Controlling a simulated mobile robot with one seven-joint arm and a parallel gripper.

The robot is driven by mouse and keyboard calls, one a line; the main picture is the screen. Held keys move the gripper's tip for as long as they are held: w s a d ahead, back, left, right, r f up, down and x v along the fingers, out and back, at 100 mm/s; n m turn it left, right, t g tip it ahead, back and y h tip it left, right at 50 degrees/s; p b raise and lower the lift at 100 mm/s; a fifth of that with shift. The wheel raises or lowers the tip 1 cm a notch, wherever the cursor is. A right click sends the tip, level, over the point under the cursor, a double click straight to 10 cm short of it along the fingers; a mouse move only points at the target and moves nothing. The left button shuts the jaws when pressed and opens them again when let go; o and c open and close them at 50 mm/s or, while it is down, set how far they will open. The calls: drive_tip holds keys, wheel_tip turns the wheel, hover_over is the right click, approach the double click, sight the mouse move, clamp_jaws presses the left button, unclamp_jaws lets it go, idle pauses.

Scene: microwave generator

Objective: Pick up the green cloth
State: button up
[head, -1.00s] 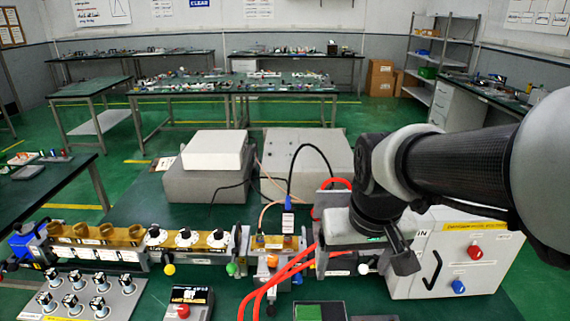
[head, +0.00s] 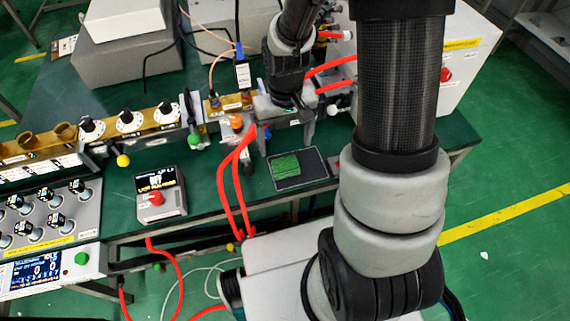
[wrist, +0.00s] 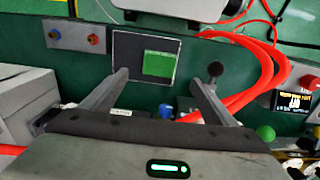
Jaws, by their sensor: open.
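The green cloth (head: 285,166) is a small flat square lying on a dark pad (head: 316,168) near the bench's front edge. In the wrist view the cloth (wrist: 158,64) shows on the right part of the pad (wrist: 126,47), beyond and between my fingertips. My gripper (head: 289,138) is open and empty, pointing down. In the head view it appears just behind the pad, apart from the cloth. In the wrist view my gripper (wrist: 158,79) has its two fingers spread wide. Nothing hides the cloth.
Red tubes (head: 235,180) hang over the bench edge left of the pad. A brass waveguide row (head: 130,122) runs along the bench on the left. A control box with a red button (head: 158,195) stands left. A white cabinet (head: 470,62) stands behind right.

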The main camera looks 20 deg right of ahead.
sight(286, 164)
wheel_tip(286, 164, down, 10)
drive_tip(key=shift+r+b, duration=0.1)
drive_tip(key=shift+b, duration=0.4)
drive_tip(key=shift+d, duration=0.1)
drive_tip(key=c, duration=1.1)
